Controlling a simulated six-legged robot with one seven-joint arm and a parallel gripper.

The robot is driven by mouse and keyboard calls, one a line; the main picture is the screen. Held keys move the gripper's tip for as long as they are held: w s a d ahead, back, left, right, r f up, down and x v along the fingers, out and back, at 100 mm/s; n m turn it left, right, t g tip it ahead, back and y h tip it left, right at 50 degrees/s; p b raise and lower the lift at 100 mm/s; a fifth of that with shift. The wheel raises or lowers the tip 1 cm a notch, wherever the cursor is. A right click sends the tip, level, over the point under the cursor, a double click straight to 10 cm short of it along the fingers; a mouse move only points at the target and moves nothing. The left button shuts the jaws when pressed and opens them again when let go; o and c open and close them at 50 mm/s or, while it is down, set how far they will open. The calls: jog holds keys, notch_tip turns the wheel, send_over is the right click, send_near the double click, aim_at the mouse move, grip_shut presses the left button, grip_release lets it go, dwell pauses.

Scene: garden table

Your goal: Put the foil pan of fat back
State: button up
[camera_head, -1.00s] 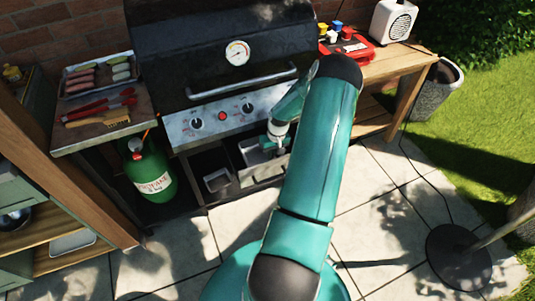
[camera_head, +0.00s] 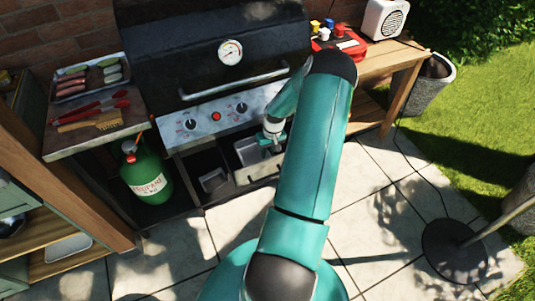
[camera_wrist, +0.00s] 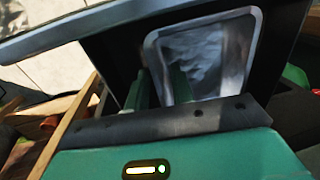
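A grey metal pan, which looks like the foil pan (camera_head: 246,150), sits under the grill's control panel, just left of my gripper (camera_head: 272,140). In the wrist view the foil pan (camera_wrist: 212,55) is a rectangle with a pale rim and a shiny, crinkled-looking inside; I cannot make out fat in it. My gripper's two green fingers (camera_wrist: 161,88) stand apart at the pan's near left side. One appears over the inside and one by the left wall. Contact with the wall cannot be told. A smaller grey tray (camera_head: 213,180) lies lower left of the pan.
The black grill (camera_head: 215,45) stands above. A green gas bottle (camera_head: 147,177) is at left, below a side shelf with tongs and a brush (camera_head: 107,120). A wooden bench (camera_head: 395,62) and bin (camera_head: 428,85) are at right.

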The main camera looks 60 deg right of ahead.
notch_tip(320, 180, up, 11)
jog(key=d, duration=0.1)
jog(key=w+a+r+n+h, duration=0.2)
jog(key=w+a+r, duration=0.1)
jog(key=a+r, duration=0.9)
jog(key=w+a+r+n+h, duration=0.15)
jog(key=w+a+r, duration=0.25)
jog(key=a+r, duration=0.7)
jog(key=s+a+r+n+t, duration=0.1)
jog(key=s+a+r, duration=0.2)
jog(key=a, duration=0.4)
jog(key=s+a+r+t+y, duration=0.1)
jog(key=s+a+r+t, duration=0.1)
jog(key=s+a, duration=0.3)
jog(key=s+a+r+n+t+y, duration=0.1)
jog(key=s+a+r, duration=0.3)
jog(key=a, duration=0.6)
jog(key=shift+s+r+n+t, duration=0.35)
jog(key=shift+s+r+t, duration=0.05)
jog(key=shift+r, duration=0.2)
jog(key=shift+d, duration=0.1)
